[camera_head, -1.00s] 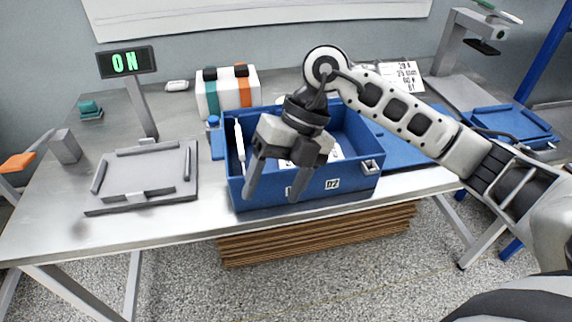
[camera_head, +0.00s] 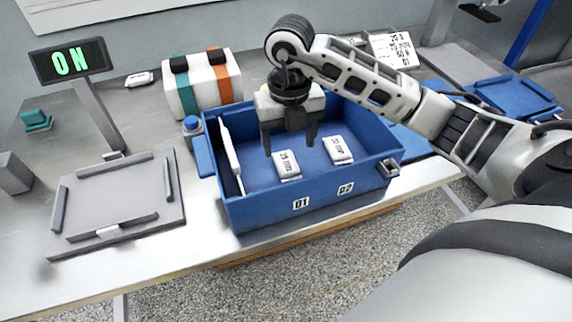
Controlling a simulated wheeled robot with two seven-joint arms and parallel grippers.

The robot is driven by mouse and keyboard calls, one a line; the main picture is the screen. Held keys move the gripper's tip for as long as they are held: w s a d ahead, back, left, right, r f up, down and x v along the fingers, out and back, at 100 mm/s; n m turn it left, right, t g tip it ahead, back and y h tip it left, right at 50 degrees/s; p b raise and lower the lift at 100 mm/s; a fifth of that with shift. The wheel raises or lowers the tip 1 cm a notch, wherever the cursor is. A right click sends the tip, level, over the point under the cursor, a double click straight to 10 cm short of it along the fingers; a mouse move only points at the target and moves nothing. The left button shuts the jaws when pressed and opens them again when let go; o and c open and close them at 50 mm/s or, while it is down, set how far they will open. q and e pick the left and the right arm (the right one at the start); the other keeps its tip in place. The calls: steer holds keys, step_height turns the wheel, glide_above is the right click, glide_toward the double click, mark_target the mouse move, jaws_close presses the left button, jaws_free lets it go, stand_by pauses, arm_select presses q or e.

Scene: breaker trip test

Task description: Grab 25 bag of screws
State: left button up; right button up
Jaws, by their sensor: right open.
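Two small white labelled bags lie on the floor of a blue bin (camera_head: 262,216). The left bag (camera_head: 287,165) is near the bin's middle and the right bag (camera_head: 338,149) is farther right. Their dark print is too small to read surely, so I cannot tell which is the 25 bag. My right gripper (camera_head: 289,147) is over the bin, pointing down, open and empty. Its fingers show just behind and above the left bag, apart from it. My left gripper is not in view.
A white strip (camera_head: 231,156) stands along the bin's left inner wall. The bin front has labels 01 and 02. A grey tray (camera_head: 120,205) and an "ON" display (camera_head: 70,61) are at left. A striped white case (camera_head: 204,84) stands behind the bin.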

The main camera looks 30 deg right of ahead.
mark_target(287, 163)
steer(key=f, duration=0.6)
steer(key=shift+w+f+p, duration=0.25)
steer(key=shift+w+p, duration=0.05)
steer(key=shift+w, duration=0.05)
steer(key=c, duration=1.1)
